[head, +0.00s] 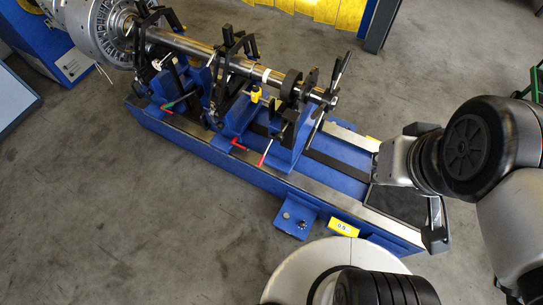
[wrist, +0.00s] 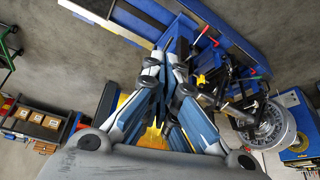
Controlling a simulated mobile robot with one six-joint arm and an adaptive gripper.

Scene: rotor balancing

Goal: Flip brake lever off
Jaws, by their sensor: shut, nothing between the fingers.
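Several levers with red grips stand along the front of the blue balancing machine; I cannot tell which is the brake lever. In the head view one red-tipped lever (head: 265,155) stands by the right support, a second red handle (head: 237,146) is by the middle one, and a third red handle (head: 174,104) is further left. My gripper (wrist: 167,62) is shut and empty in the wrist view. In the head view my arm is at the right end of the machine, well apart from the red levers. The fingertips are not clear there.
A steel rotor shaft (head: 200,50) with a bladed disc (head: 102,30) lies across the supports. The blue bed (head: 225,158) runs diagonally, with a yellow label (head: 344,228) near its right end. Boxes (wrist: 30,117) stand on a shelf at left in the wrist view.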

